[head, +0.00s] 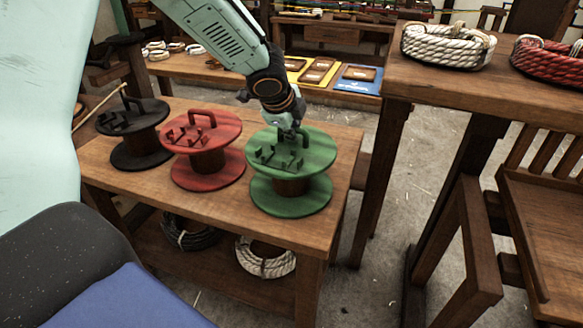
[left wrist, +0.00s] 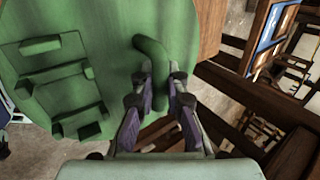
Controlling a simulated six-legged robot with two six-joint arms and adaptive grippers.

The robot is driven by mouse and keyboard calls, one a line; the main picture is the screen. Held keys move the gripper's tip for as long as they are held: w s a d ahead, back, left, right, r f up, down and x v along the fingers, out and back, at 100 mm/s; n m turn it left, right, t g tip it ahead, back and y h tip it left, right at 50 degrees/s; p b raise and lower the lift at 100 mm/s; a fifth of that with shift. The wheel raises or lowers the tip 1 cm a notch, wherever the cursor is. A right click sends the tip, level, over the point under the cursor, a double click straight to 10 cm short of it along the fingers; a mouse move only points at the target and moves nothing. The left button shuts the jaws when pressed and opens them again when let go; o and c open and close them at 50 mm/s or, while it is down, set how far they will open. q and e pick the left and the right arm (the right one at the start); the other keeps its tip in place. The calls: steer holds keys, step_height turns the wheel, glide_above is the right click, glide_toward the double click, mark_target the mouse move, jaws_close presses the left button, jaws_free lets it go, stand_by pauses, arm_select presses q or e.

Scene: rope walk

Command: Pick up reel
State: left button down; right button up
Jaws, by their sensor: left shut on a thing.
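Three reels with handles on top stand upright in a row on a low wooden bench (head: 140,198): a black reel (head: 138,155), a red reel (head: 225,130) and a green reel (head: 312,190). My left gripper (head: 290,133) reaches down from above to the top of the green reel. In the left wrist view, the fingers of my left gripper (left wrist: 160,85) are shut on the curved handle (left wrist: 151,60) of the green reel (left wrist: 90,20). The green reel appears to rest on the bench. My right gripper is not in view.
Coils of rope, one dark (head: 188,233) and one pale (head: 264,262), lie on the shelf under the bench. A taller table (head: 460,88) at right holds a white rope coil (head: 448,48) and a red one (head: 550,62). A wooden chair (head: 530,215) stands at right.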

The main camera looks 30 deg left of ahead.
arm_select(q)
steer(key=shift+a+r, duration=0.1)
steer(key=shift+r, duration=0.1)
